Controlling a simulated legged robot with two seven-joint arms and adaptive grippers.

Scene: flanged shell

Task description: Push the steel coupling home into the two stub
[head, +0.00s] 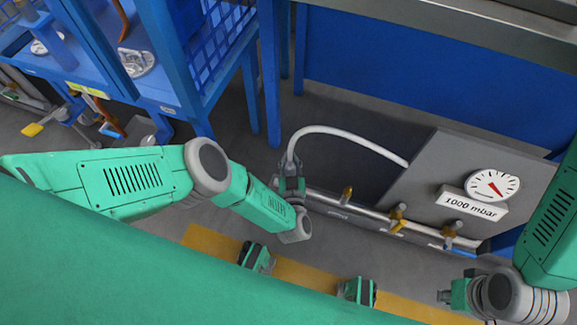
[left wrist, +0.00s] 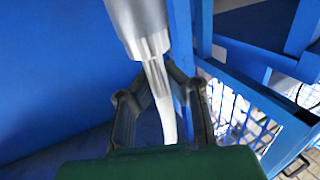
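The steel coupling (left wrist: 138,20) is a grey metal cylinder at the top of the left wrist view, with a clear, narrower end. The white hose (left wrist: 162,105) runs from it down between my fingers. My left gripper (left wrist: 167,72) is closed around the narrow end where hose and coupling meet. In the head view my left gripper (head: 291,182) points away, at the left end of a steel pipe (head: 365,212); the hose (head: 345,133) arches from it to the grey panel. The coupling's far end and any stub are hidden. My right gripper (head: 448,296) is low right, away from the pipe.
The grey panel (head: 430,160) carries a gauge (head: 492,186) and a "1000 mbar" label. Several brass valves (head: 397,212) stand along the pipe. A blue frame and cart (head: 150,70) stand left, a blue bench (head: 420,85) behind. Yellow floor marking (head: 205,240) lies near me.

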